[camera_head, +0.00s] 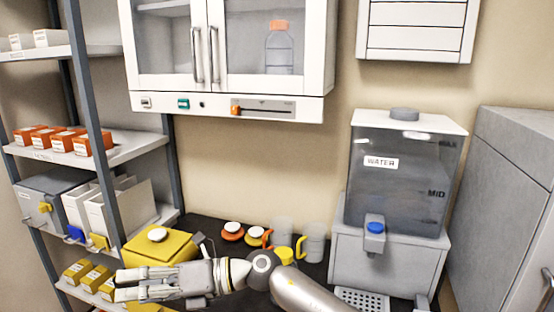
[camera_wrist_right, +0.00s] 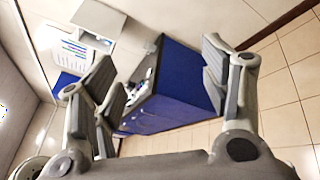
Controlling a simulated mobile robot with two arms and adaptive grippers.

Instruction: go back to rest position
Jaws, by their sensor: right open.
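My right gripper (camera_head: 125,284) reaches in from the lower right in the head view, its fingers pointing left. It is in front of a yellow box-like container (camera_head: 165,250) with a white round cap; I cannot tell whether they touch. In the right wrist view my right gripper (camera_wrist_right: 158,62) has its fingers spread wide, with nothing between them. Beyond the fingers is a blue cabinet (camera_wrist_right: 178,92) on a tiled floor. My left gripper does not show in either view.
A shelf rack (camera_head: 92,100) with orange and yellow boxes stands at left. A wall cabinet (camera_head: 170,100) hangs above. The dark counter (camera_head: 205,228) carries cups and a water dispenser (camera_head: 400,180). A grey unit (camera_head: 515,150) stands at right. Open tiled floor (camera_wrist_right: 285,85) shows in the wrist view.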

